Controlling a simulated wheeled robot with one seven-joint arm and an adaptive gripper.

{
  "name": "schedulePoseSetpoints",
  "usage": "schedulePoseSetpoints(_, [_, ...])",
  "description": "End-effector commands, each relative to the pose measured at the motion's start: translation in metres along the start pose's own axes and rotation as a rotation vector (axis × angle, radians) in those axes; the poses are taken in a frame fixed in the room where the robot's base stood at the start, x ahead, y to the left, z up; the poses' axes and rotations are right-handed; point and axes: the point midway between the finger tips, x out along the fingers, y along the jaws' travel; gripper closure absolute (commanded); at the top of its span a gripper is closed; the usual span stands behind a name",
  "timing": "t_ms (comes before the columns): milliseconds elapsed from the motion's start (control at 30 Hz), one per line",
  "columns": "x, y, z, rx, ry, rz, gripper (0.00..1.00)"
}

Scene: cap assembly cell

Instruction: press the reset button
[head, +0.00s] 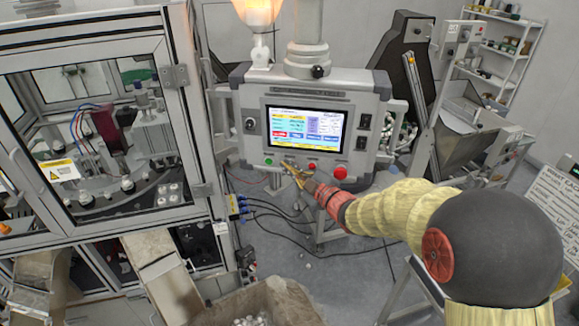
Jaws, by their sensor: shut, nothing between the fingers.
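The control panel (312,95) is a grey box with a lit touchscreen (303,130) and a row of buttons under it. A green button (268,160) is at the row's left, a small red button (311,165) is right of the middle, and a large red mushroom button (340,173) is farther right. I cannot read which one is the reset button. My gripper (287,166) is shut and empty, with its tips at the button row between the green and small red buttons. It covers that part of the row. I cannot tell if the tips touch the panel.
A glass-doored machine (95,130) stands close on the left of the panel. A cardboard box (260,305) with small caps is at the bottom. Cables lie on the floor below the panel. A grey hopper (470,115) and a shelf (505,50) are on the right.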

Motion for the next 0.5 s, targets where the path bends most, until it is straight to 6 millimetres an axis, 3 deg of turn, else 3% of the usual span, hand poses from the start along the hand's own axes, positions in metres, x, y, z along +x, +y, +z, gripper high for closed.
schedulePoseSetpoints(500, [-0.0097,-0.0083,-0.0072,0.0,0.001,-0.001,1.0])
